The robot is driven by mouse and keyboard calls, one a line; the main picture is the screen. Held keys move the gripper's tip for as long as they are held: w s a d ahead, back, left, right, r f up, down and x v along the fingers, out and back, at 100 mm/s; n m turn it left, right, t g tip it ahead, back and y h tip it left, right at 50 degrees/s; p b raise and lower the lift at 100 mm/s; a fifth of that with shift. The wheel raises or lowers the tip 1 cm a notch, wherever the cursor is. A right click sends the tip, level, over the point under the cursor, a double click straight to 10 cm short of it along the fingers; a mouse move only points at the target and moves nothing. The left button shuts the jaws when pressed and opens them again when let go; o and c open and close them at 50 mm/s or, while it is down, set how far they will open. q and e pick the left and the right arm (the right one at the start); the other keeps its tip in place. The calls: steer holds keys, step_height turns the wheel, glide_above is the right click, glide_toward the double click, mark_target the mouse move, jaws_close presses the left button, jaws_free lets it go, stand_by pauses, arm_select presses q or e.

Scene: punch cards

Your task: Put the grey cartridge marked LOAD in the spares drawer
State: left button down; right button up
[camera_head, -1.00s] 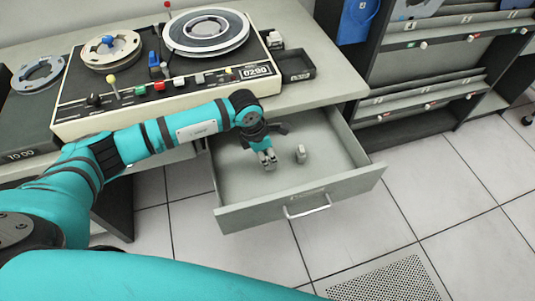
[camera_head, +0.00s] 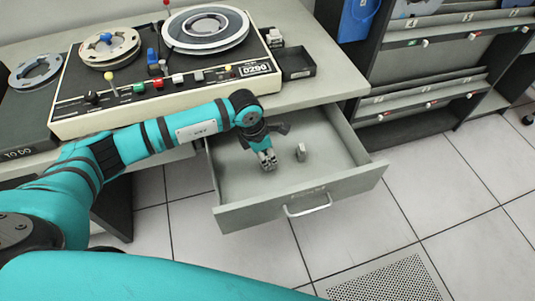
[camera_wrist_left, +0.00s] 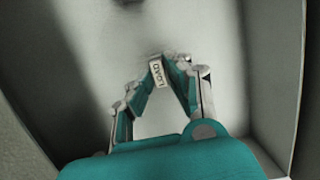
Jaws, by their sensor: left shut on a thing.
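The grey cartridge marked LOAD (camera_wrist_left: 157,74) is between the fingertips of my left gripper (camera_wrist_left: 160,80) in the left wrist view, with its label facing the camera. In the head view my left gripper (camera_head: 268,161) is inside the open spares drawer (camera_head: 235,215), pointing down and shut on the cartridge. The cartridge is hard to tell from the fingers there. I cannot tell whether it touches the drawer floor. My right gripper is not in view.
A small grey block (camera_head: 301,152) stands in the drawer just right of my left gripper. The drawer floor around them is mostly bare. The tape machine (camera_head: 165,85) and a dark tray (camera_head: 297,65) sit on the desk above. A shelf unit (camera_head: 430,70) stands at right.

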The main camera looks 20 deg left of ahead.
arm_select(q)
steer(key=shift+f+b, duration=0.4)
steer(key=shift+f, duration=0.1)
steer(key=shift+f, duration=0.2)
steer(key=c, duration=1.2)
jaws_free()
steer(key=shift+c, duration=1)
steer(key=shift+w+d+p+v, duration=0.15)
steer(key=shift+p+v, duration=0.35)
steer(key=shift+v, duration=0.3)
steer(key=shift+w+d+p+v, duration=0.15)
steer(key=shift+p+v, duration=0.3)
steer(key=shift+v, duration=0.3)
steer(key=shift+w+d+p+v, duration=0.15)
steer(key=shift+p+v, duration=0.35)
steer(key=shift+v, duration=0.35)
steer(key=shift+d+p+v, duration=0.15)
steer(key=shift+p+v, duration=0.4)
steer(key=shift+v, duration=0.25)
steer(key=shift+w+d+p+v, duration=0.15)
steer(key=shift+p+v, duration=0.35)
steer(key=shift+v, duration=0.35)
steer(key=shift+r, duration=0.1)
